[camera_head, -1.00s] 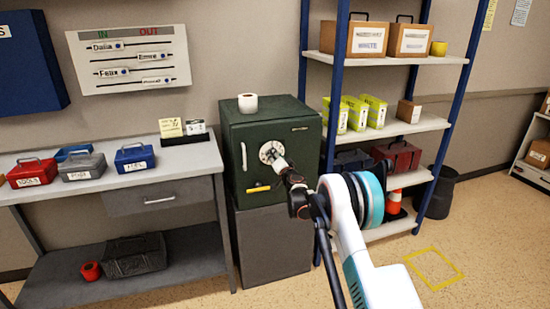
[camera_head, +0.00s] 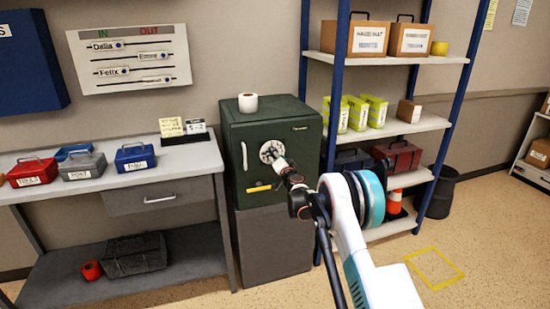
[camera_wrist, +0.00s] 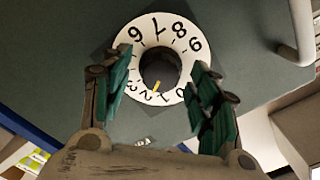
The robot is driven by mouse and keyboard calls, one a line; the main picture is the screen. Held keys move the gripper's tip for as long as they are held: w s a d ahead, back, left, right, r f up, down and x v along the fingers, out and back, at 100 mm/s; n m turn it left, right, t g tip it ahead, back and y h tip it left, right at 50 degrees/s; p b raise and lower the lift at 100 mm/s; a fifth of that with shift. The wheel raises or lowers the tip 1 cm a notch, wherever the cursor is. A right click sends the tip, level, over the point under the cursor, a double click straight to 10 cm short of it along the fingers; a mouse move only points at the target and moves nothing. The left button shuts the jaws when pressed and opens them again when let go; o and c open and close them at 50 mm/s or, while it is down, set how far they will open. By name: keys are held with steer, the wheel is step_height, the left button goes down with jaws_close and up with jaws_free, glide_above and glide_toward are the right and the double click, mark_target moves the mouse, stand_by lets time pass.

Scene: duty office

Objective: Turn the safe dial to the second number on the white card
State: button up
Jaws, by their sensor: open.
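The green safe (camera_head: 240,195) has a white dial (camera_head: 266,151) on its door, partly covered by my gripper (camera_head: 275,160). In the wrist view the dial (camera_wrist: 131,37) is a white ring with black digits around a dark round knob (camera_wrist: 160,68). A yellow line (camera_wrist: 156,86) lies at the knob's lower edge, near the low digits; the exact number is unclear. My gripper (camera_wrist: 160,92) is open, its fingers on either side of the dial, and contact is unclear. The white card (camera_head: 196,126) stands on the desk left of the safe, its writing too small to read.
A yellow note (camera_head: 171,127) stands beside the card. A safe handle (camera_head: 244,156) is left of the dial and also shows at upper right in the wrist view (camera_wrist: 303,30). A paper roll (camera_head: 248,103) sits on the safe. A loaded shelf (camera_head: 400,127) stands close on the right.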

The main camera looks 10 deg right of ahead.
steer(key=s+d, duration=0.2)
steer(key=s, duration=0.9)
steer(key=shift+s, duration=0.3)
steer(key=shift+r, duration=0.1)
steer(key=s+a+r+n+g+y, duration=0.1)
steer(key=s+a+r+n+g, duration=0.15)
steer(key=s+r, duration=0.55)
steer(key=s+a+r+n+g+y, duration=0.1)
steer(key=s+a+r+n+y, duration=0.15)
steer(key=s+r, duration=0.5)
steer(key=s+a+r+n+g+h, duration=0.1)
steer(key=s+r+n+g+h, duration=0.2)
steer(key=s, duration=1.2)
steer(key=s+d+f+g+h, duration=0.1)
steer(key=s+d+f, duration=0.1)
steer(key=s, duration=0.7)
steer(key=s+d+f+g+h, duration=0.1)
steer(key=s+d+f+g, duration=0.1)
steer(key=s, duration=0.7)
steer(key=s+d+f+g+h, duration=0.1)
steer(key=s+d+f, duration=0.2)
steer(key=s, duration=0.6)
steer(key=shift+s+d+h, duration=0.2)
steer(key=shift+d+h, duration=0.15)
steer(key=shift+d, duration=0.05)
steer(key=shift+c, duration=0.5)
